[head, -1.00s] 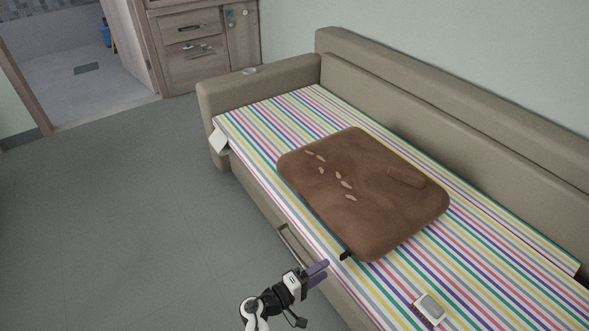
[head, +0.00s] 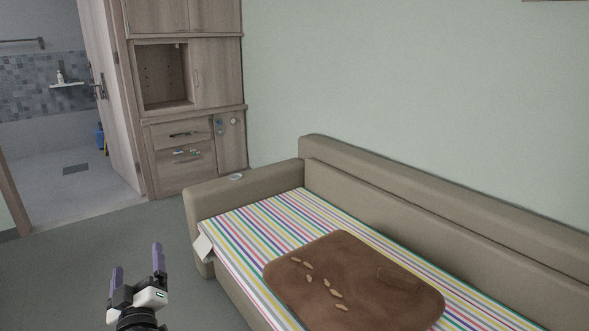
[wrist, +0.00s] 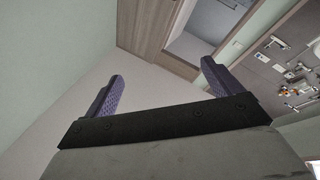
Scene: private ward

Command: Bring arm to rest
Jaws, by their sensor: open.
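My gripper (head: 137,268) is at the lower left of the head view, pointing up, with its two purple fingers apart and nothing between them. It is in the air, left of the sofa bed and clear of it. In the wrist view my gripper (wrist: 160,85) also shows its two purple fingers spread wide and empty, with the wall, ceiling and wood panelling behind.
A beige sofa bed (head: 240,202) with a striped sheet (head: 248,226) fills the lower right. A brown cushion (head: 350,270) with several small tan pieces lies on it. A wooden cabinet (head: 215,75) and an open doorway stand behind. Grey floor (head: 60,270) is free at left.

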